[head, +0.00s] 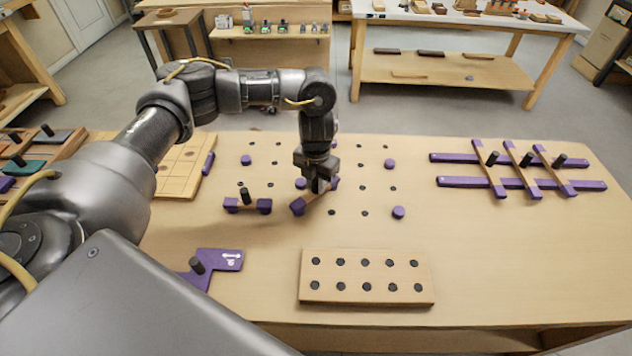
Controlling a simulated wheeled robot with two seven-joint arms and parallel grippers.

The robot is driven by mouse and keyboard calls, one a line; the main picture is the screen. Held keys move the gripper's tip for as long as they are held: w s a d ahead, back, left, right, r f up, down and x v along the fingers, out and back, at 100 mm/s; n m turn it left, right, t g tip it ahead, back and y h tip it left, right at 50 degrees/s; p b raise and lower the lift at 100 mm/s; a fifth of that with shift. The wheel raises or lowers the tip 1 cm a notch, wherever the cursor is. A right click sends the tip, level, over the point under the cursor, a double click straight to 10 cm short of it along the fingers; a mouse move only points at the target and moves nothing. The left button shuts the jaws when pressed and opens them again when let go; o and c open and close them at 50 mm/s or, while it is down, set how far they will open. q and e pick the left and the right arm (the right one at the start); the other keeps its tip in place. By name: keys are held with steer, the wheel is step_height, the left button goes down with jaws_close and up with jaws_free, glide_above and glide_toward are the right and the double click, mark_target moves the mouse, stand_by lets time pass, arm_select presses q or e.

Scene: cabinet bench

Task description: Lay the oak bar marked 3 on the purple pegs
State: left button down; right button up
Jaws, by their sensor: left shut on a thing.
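My left gripper (318,184) comes down over the middle of the bench and is shut on a short oak bar with purple ends (298,206). The bar lies slantwise under the fingers; its number is not readable, and I cannot tell whether it touches the bench. Purple pegs stand among dark holes: one at the back left (246,160), one at the back right (390,164), one at the front right (398,212), and one just left of the gripper (300,183). My right gripper is not in view.
At the right, three bars with black knobs (525,160) lie across two purple rails (453,182). A wooden block with dark holes (367,278) lies in front. A purple angled piece (222,260) is at front left, partly behind my arm. The bench's right front is clear.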

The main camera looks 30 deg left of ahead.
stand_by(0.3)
arm_select(q)
steer(key=c, duration=0.8)
jaws_free()
step_height(320, 180, up, 8)
steer(key=p, duration=0.7)
steer(key=shift+p, duration=0.4)
